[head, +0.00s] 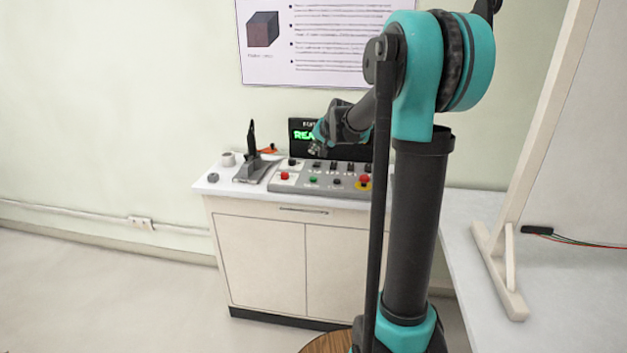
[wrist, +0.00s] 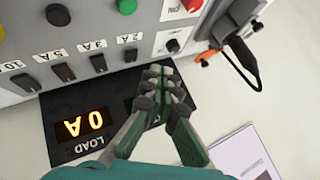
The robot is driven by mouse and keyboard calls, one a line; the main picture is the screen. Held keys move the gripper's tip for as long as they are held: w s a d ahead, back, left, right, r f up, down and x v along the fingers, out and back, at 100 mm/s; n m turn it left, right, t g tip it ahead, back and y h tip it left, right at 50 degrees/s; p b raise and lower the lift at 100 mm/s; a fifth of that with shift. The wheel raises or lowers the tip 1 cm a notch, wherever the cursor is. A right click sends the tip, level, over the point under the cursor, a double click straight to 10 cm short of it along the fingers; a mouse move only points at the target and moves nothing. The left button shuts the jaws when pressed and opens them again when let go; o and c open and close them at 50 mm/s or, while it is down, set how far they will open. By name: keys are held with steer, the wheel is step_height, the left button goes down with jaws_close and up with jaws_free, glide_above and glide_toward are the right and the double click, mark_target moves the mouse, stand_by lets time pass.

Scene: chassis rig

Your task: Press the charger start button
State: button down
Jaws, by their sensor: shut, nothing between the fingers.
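The grey control panel (head: 300,187) lies on a white cabinet in the head view. It bears a green button (head: 313,180), a red button (head: 285,176), a black knob (head: 337,182) and a red mushroom button (head: 365,178) on yellow. I cannot read which is the charger start button. In the wrist view the panel is upside down, with the green button (wrist: 127,5) and red button (wrist: 192,4) at the top edge. My gripper (wrist: 165,88) is shut and empty, apart from the buttons, over the panel's display side. In the head view it (head: 318,148) is small and partly hidden.
A black display (wrist: 80,125) reads "LOAD 0A"; a green-lit screen (head: 302,134) stands behind the panel. Several black switches (wrist: 98,62) line the panel.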

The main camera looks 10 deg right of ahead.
mark_target(314, 179)
steer(key=shift+f, duration=4.25)
steer(key=shift+f, duration=0.2)
steer(key=shift+f, duration=0.25)
steer(key=shift+f, duration=0.4)
steer(key=shift+r, duration=0.85)
steer(key=shift+r, duration=0.1)
steer(key=shift+r, duration=2.4)
